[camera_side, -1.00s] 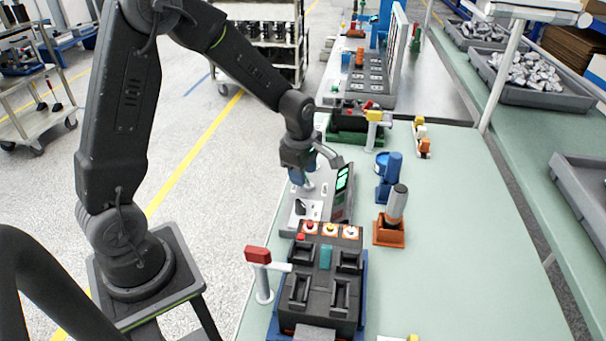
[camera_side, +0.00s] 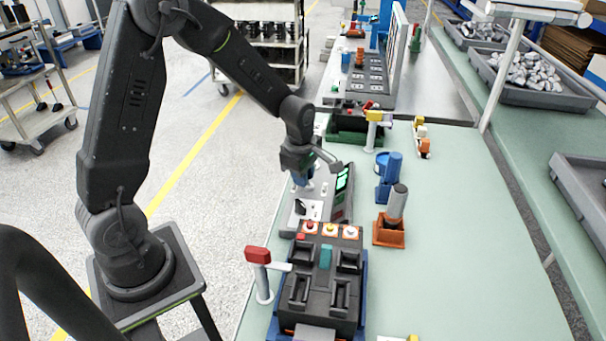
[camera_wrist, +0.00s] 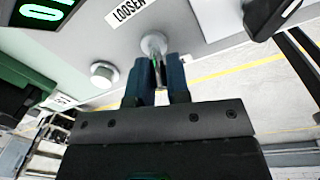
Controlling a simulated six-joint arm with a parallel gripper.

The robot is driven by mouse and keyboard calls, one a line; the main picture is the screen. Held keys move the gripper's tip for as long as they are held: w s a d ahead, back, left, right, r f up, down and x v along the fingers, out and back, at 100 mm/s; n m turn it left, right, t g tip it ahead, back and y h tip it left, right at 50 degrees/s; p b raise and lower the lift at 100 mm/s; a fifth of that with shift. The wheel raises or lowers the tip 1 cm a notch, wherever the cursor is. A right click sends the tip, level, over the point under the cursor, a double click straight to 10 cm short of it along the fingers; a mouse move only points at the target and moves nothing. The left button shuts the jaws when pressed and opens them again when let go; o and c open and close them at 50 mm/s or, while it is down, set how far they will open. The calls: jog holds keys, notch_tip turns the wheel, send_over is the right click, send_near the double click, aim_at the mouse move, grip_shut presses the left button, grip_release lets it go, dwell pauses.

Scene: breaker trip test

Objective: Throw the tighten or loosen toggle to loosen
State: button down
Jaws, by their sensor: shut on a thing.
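The toggle (camera_wrist: 153,44) is a small metal lever on a light grey panel (camera_wrist: 205,22), seen in the wrist view. A white label (camera_wrist: 128,10) reading "LOOSEN", partly cut off by the frame edge, sits beside it. My gripper (camera_wrist: 157,72) has its two blue fingers closed around the lever, one on each side. In the side view my gripper (camera_side: 302,180) is over the grey control box with a green display (camera_side: 343,178). There the toggle is largely hidden by the fingers, and I cannot tell its exact tilt.
A round silver button (camera_wrist: 103,74) and a black knob (camera_wrist: 272,14) are close to the fingers on the panel. In the side view a black fixture (camera_side: 318,275) with coloured buttons stands in front of the box. An orange holder (camera_side: 389,233) stands to the right.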

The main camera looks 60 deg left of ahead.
jog(key=shift+w, duration=0.1)
jog(key=g+y, duration=0.1)
jog(key=d+g+y, duration=0.1)
jog(key=shift+w+r+g+y, duration=0.15)
jog(key=shift+w+g+y, duration=0.15)
jog(key=shift+w, duration=0.1)
jog(key=shift+w+d+g+y, duration=0.2)
jog(key=shift+g+y, duration=0.4)
jog(key=shift+y, duration=0.05)
jog(key=shift+w+d+g+y, duration=0.15)
jog(key=shift+w+g+y, duration=0.05)
jog(key=shift+g+y, duration=0.45)
jog(key=c, duration=1.1)
grip_release()
jog(key=v, duration=1.3)
jog(key=shift+d+r, duration=0.2)
jog(key=shift+r, duration=0.1)
jog(key=shift+r, duration=0.1)
